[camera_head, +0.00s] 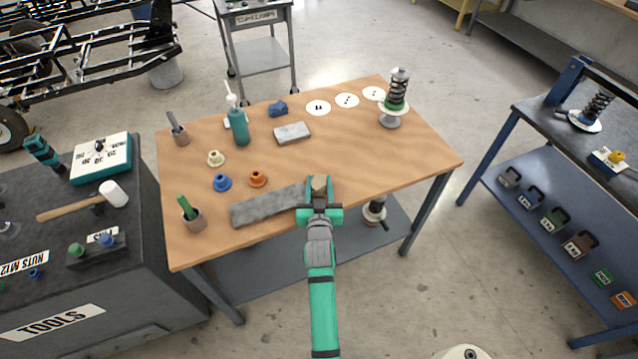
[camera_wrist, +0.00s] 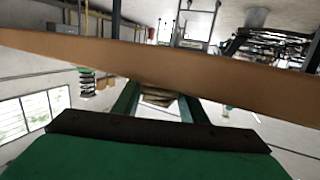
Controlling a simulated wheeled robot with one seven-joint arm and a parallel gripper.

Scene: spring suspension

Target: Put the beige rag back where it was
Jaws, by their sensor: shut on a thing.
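My gripper (camera_head: 320,197) is at the front edge of the wooden table (camera_head: 350,150), beside the right end of a long grey slab. It is shut on the beige rag (camera_head: 319,184), a small folded-looking piece that shows above the fingers. In the wrist view the rag (camera_wrist: 156,99) sits between the two green fingers, partly hidden by the dark wrist edge. The pictures do not show clearly whether the rag touches the table.
The long grey slab (camera_head: 266,206) lies left of my gripper. A smaller grey block (camera_head: 292,133), a teal bottle (camera_head: 239,127), orange (camera_head: 258,179) and blue (camera_head: 222,182) parts, and a spring assembly (camera_head: 396,97) stand on the table. The right middle of the tabletop is clear.

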